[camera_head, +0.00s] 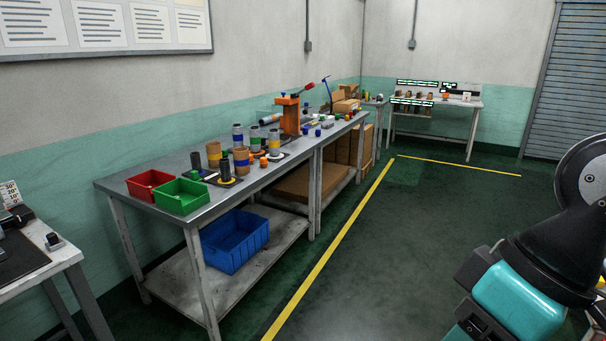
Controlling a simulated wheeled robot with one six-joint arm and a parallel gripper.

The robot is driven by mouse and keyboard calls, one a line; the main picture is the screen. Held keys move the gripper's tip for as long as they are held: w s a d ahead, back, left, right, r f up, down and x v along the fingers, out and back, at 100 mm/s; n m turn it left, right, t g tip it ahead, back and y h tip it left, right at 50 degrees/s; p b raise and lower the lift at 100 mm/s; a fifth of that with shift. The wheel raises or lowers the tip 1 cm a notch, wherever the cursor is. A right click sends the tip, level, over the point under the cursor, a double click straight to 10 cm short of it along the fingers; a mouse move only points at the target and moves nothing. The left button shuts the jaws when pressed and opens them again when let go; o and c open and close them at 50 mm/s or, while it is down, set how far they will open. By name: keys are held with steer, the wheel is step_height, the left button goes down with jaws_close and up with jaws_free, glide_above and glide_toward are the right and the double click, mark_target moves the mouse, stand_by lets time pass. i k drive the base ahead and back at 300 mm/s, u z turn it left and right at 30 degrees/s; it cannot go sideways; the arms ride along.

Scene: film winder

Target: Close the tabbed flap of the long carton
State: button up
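Several brown cartons (346,106) stand at the far end of the long metal workbench (120,184). They are small and far off, and I cannot tell which is the long carton or make out a tabbed flap. A small white box (327,124) lies in front of them on the bench. A long, low brown carton (306,184) lies on the bench's lower shelf; no flap shows on it. My teal and black arm is at the right edge, apart from the bench. My gripper is not in view.
Red bin (150,185), green bin (181,196), several spools and an orange press (289,115) crowd the bench. A blue crate (235,240) sits below. A second table (22,258) stands at lower left. The green floor right of the yellow line (340,226) is clear.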

mark_target(339, 95)
steer(key=u, duration=0.2)
steer(key=i, duration=3.75)
steer(key=z, duration=0.1)
